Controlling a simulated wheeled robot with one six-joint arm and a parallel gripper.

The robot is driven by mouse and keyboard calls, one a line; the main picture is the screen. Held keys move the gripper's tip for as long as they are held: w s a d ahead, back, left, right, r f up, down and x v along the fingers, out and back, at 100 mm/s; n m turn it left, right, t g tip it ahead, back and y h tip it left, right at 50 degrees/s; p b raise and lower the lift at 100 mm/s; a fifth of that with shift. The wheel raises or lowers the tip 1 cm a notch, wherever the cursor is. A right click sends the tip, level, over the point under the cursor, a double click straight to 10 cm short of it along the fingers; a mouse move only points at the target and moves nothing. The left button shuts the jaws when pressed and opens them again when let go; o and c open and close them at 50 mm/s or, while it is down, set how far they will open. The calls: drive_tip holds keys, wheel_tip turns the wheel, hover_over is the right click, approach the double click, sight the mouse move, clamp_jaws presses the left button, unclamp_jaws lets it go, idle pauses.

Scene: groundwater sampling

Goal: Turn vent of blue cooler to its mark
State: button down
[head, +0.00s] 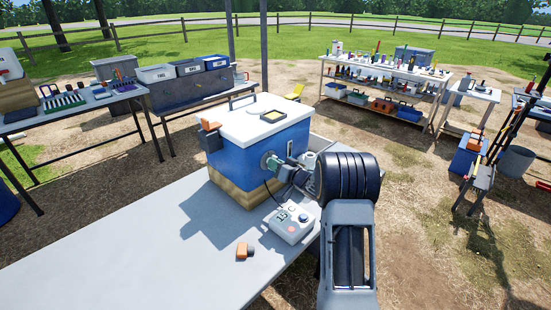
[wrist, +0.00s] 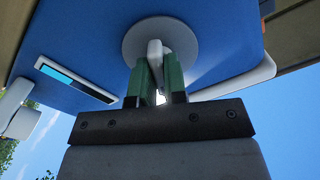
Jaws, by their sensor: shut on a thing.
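The blue cooler (head: 240,147) with a white lid stands on the grey table. Its vent is a round grey disc with a raised light grip on the cooler's side, seen in the wrist view (wrist: 135,40) and in the head view (head: 266,160). My gripper (wrist: 160,82) has its green jaws on both sides of the vent's grip and is shut on it. In the head view my gripper (head: 277,165) reaches the cooler's side from the right. A strip with a light blue part (wrist: 75,80) is on the cooler beside the vent. I cannot make out the vent's mark.
A white box with buttons (head: 291,223) and a small orange piece (head: 244,250) lie on the grey table (head: 130,240) in front of the cooler. The table's left part is clear. Tables with bins and bottles stand farther back.

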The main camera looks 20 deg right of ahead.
drive_tip(key=shift+m+p, duration=5.3)
drive_tip(key=shift+m, duration=1.1)
drive_tip(key=c, duration=1.1)
unclamp_jaws()
drive_tip(key=b+v, duration=0.2)
drive_tip(key=v, duration=1.1)
drive_tip(key=shift+s, duration=0.4)
